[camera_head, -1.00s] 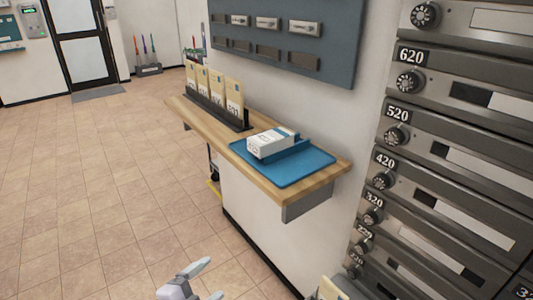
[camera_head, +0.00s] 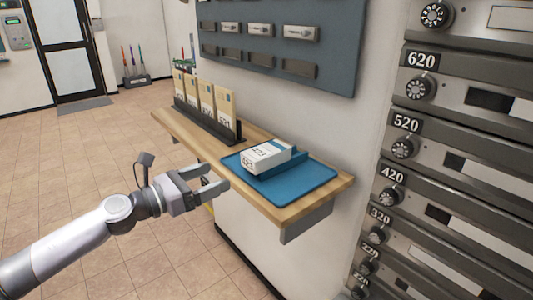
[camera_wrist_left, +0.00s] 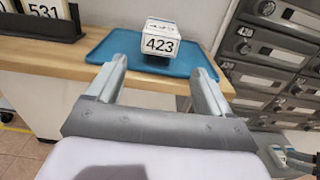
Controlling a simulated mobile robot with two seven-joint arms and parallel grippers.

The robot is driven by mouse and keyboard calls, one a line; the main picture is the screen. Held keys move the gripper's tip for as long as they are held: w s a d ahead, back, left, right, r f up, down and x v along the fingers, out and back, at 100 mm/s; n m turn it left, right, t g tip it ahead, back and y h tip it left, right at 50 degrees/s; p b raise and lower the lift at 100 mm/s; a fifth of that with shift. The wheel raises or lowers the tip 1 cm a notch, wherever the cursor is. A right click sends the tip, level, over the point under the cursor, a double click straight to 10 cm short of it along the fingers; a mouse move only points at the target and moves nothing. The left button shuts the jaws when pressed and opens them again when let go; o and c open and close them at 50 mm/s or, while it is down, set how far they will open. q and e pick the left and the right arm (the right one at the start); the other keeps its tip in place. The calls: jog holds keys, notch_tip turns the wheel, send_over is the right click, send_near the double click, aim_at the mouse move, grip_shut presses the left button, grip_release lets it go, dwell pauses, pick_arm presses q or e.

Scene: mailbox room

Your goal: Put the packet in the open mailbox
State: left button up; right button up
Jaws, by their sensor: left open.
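The packet (camera_head: 266,156) is a small white box with a blue part and the number 423. It rests on a blue tray (camera_head: 305,183) on the wooden shelf, and it also shows in the left wrist view (camera_wrist_left: 161,40). My left gripper (camera_head: 221,177) is open and empty, just in front of the shelf edge and short of the packet. In the left wrist view its two fingers (camera_wrist_left: 160,80) point toward the packet, with a gap between. My right gripper is not in view. No open mailbox shows clearly; the doors in view look closed.
The wooden shelf (camera_head: 281,213) juts from the white wall. A dark rack (camera_head: 211,120) with several numbered envelopes stands at its far end. Grey mailboxes (camera_head: 450,150) with dials line the right side. A blue-grey panel (camera_head: 285,45) hangs above. Tiled floor is free at left.

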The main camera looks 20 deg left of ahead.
aim_at(247, 162)
pick_arm(q)
jog(key=p+x, duration=0.1)
jog(key=x, duration=0.8)
jog(key=shift+d+p, duration=0.15)
jog(key=shift+p, duration=0.25)
jog(key=shift+x, duration=0.95)
jog(key=c, duration=0.7)
jog(key=shift+c, duration=0.2)
jog(key=shift+r, duration=0.1)
